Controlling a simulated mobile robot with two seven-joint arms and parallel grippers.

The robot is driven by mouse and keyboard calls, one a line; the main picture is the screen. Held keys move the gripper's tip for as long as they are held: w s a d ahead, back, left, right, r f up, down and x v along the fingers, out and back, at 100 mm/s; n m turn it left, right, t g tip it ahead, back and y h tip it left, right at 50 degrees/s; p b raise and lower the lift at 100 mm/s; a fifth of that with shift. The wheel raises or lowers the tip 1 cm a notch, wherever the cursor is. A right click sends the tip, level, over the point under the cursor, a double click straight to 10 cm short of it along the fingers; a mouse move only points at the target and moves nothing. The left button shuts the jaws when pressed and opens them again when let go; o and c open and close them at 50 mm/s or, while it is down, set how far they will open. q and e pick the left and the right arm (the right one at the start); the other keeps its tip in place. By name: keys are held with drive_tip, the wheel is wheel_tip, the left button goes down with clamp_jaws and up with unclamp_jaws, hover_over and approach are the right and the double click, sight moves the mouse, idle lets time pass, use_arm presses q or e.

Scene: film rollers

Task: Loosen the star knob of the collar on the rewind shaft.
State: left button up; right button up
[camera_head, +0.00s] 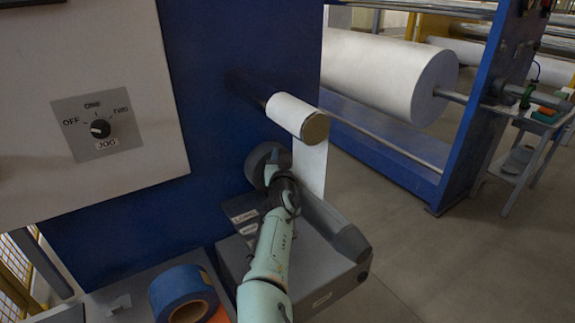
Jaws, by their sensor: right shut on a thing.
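My right arm comes up from the bottom centre, and its gripper (278,180) is at a dark grey round collar (262,160) beside the blue machine wall. The gripper is shut at the collar's lower right side. The star knob is hidden behind or between the fingers, so its shape and turn cannot be seen. The rewind shaft is mostly hidden by the collar and my arm. My left gripper is not in view.
A white film roller (298,116) juts out above my gripper, with film hanging close by. A grey roller (335,228) and grey housing (325,285) lie to the right. A blue tape roll (183,292) sits lower left. A JOG dial panel (98,127) is at left.

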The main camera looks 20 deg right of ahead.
drive_tip(key=shift+a+n+t+y, duration=0.1)
drive_tip(key=shift+n+t+y, duration=0.5)
drive_tip(key=shift+n+y, duration=0.5)
drive_tip(key=shift+y, duration=0.5)
drive_tip(key=o, duration=1)
drive_tip(key=shift+c, duration=0.2)
drive_tip(key=shift+s+a, duration=0.1)
drive_tip(key=v, duration=1.3)
drive_tip(key=shift+f, duration=0.15)
